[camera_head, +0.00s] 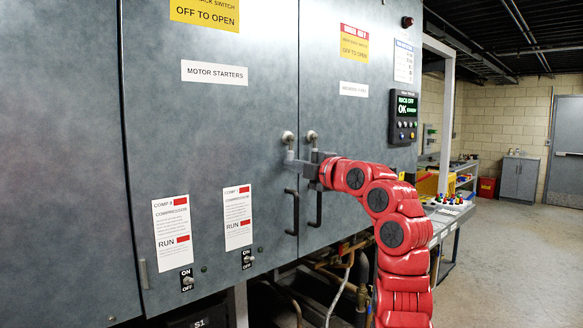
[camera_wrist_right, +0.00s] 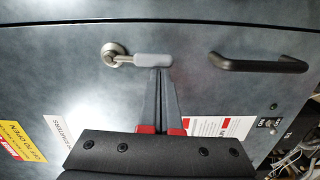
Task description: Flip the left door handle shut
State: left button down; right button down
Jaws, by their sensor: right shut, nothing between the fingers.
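The left door handle (camera_head: 288,138) is a small metal latch with a round base on the left grey cabinet door, beside the door seam. In the right wrist view the left door handle (camera_wrist_right: 118,56) shows its round base and a lever with a grey grip pointing to the picture's right, which is downward on the door. My right gripper (camera_head: 298,164) is shut and empty, its fingers at the lower end of the lever. In the right wrist view the fingertips (camera_wrist_right: 161,74) meet or nearly meet the grip; contact is not certain. My left gripper is not in view.
A similar handle (camera_head: 311,136) is on the right door, partly behind my gripper. Black pull handles (camera_head: 292,211) (camera_head: 318,208) hang below, one on each door. A control panel (camera_head: 404,117) is at the right. Pipes run under the cabinet. Open floor lies at the far right.

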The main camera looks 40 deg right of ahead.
dwell(0.4)
jog(key=shift+a+f+b, duration=0.1)
jog(key=shift+a+b, duration=0.2)
jog(key=shift+a, duration=0.15)
jog(key=a, duration=0.1)
jog(key=s+a+b, duration=0.1)
jog(key=a, duration=0.1)
jog(key=shift+f, duration=0.1)
jog(key=s+b, duration=0.2)
jog(key=s, duration=0.8)
jog(key=shift+d+r, duration=0.2)
jog(key=shift+r, duration=0.05)
